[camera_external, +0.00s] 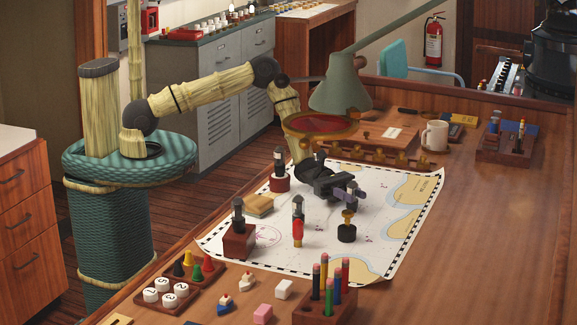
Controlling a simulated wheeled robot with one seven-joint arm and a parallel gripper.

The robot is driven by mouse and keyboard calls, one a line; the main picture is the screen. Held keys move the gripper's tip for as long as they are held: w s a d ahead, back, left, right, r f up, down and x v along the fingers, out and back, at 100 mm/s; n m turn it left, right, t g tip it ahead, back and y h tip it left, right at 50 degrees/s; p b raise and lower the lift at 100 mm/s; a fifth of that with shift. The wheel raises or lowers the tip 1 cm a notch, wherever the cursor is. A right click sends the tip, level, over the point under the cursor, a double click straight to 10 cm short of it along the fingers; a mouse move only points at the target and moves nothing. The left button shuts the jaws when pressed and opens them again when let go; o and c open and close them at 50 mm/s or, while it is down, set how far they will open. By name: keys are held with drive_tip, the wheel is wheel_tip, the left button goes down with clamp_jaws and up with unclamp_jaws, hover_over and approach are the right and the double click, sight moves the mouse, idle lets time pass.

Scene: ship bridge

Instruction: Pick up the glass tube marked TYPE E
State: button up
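Several small tube-like pieces stand on the chart (215,247). One is dark-topped on a red round base (279,172); one is dark in a wooden block (239,228). One has a grey top and red lower part (298,222); one is brass-coloured on a black round base (347,228). A dark upright piece (352,197) is partly hidden by my gripper (350,194). No marking is legible, so I cannot tell which is TYPE E. My gripper is low over the chart, its fingers beside that dark piece; whether they are open or touching it is unclear.
A green lamp (341,88) hangs over a red-topped round piece (320,124) behind the gripper. A white mug (435,136) and a wooden rack (505,148) stand at the back right. A pencil block (322,303) and game pieces (188,265) are in front.

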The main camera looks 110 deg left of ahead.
wheel_tip(320, 180, up, 10)
drive_tip(key=shift+r+b, duration=0.1)
drive_tip(key=shift+b, duration=0.95)
